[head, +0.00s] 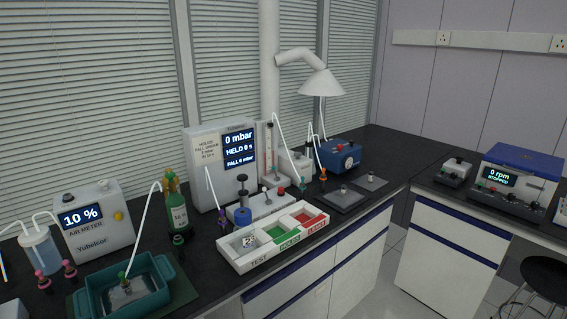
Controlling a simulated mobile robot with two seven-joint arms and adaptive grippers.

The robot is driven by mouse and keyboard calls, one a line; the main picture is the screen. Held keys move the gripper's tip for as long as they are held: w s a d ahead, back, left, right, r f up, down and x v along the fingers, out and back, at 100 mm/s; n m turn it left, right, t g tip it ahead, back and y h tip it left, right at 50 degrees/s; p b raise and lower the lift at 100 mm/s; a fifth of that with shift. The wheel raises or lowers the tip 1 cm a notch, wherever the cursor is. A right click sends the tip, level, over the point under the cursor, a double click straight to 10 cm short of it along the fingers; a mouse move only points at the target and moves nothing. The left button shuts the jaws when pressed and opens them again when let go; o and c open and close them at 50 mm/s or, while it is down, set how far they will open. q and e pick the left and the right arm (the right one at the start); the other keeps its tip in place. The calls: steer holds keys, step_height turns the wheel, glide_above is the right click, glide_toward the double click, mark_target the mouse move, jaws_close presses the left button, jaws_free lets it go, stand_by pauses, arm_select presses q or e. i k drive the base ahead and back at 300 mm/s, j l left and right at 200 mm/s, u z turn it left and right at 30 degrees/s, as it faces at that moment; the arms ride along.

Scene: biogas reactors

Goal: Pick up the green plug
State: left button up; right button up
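Several small green pieces show in the head view, and I cannot tell for certain which is the green plug. A teal-green piece (302,184) stands farther back, near the blue device. Neither of my grippers is in view.
A white three-part tray (238,266) with grey, green and red sections lies at the bench's front edge. Pink pieces (68,270), a purple piece (222,218) and an orange piece (323,174) stand around. White tubes arch above the bench. Meters stand behind.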

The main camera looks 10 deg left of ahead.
mark_target(122, 275)
steer(key=u, duration=1.45)
